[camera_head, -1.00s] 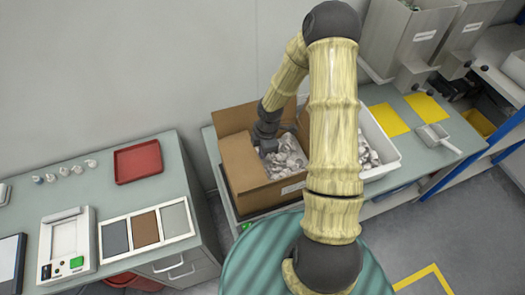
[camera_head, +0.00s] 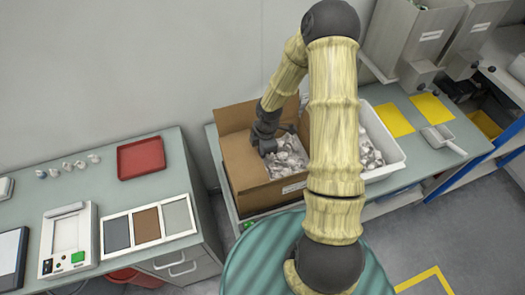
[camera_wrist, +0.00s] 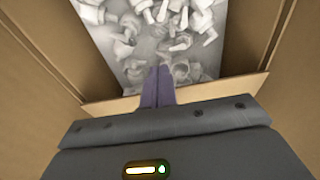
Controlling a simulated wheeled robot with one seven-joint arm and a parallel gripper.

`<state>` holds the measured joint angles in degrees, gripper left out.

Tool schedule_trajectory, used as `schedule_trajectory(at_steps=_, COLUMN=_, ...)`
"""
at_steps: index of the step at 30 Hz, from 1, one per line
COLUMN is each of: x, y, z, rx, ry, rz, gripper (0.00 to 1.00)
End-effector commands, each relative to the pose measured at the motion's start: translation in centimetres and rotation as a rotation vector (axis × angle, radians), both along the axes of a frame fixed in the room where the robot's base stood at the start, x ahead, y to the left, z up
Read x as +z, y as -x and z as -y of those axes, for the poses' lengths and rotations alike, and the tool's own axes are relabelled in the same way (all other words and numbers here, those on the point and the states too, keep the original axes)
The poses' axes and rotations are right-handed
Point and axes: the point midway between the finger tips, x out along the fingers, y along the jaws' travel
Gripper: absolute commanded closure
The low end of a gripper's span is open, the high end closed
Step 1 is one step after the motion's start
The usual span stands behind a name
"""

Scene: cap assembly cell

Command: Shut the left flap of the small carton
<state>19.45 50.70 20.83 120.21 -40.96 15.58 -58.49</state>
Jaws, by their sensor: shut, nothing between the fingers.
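The small carton (camera_head: 282,192) is brown cardboard, open at the top, with pale grey-white parts (camera_head: 288,155) inside. Its left flap (camera_head: 240,163) is a brown panel on the left side of the opening and does not cover the parts. My gripper (camera_head: 268,150) is over the opening, just right of that flap; I cannot tell if they touch. In the wrist view my gripper (camera_wrist: 158,87) has its fingers together with nothing between them, in front of the parts (camera_wrist: 150,35). Cardboard panels show on both sides there. My arm hides the carton's right side in the head view.
A white bin (camera_head: 385,150) of similar parts stands right of the carton, partly behind my arm. Yellow mats (camera_head: 394,120) and a scoop (camera_head: 442,138) lie farther right. A red tray (camera_head: 140,158) is on the left bench. A wall rises close behind the carton.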

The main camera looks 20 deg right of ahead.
Motion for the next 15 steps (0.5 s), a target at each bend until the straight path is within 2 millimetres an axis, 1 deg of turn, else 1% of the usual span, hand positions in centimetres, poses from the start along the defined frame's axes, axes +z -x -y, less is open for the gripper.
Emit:
schedule_trajectory(at_steps=5, x=1.5, y=0.0, z=-0.1, rx=0.001, ry=0.000, rz=0.000, gripper=1.00)
schedule_trajectory(at_steps=13, x=4.4, y=0.0, z=-0.5, rx=0.003, ry=0.000, rz=0.000, gripper=1.00)
schedule_trajectory(at_steps=14, x=4.3, y=0.0, z=-0.3, rx=0.001, ry=0.000, rz=0.000, gripper=1.00)
schedule_trajectory(at_steps=15, x=4.0, y=-0.1, z=0.4, rx=-0.004, ry=0.001, rz=0.001, gripper=1.00)
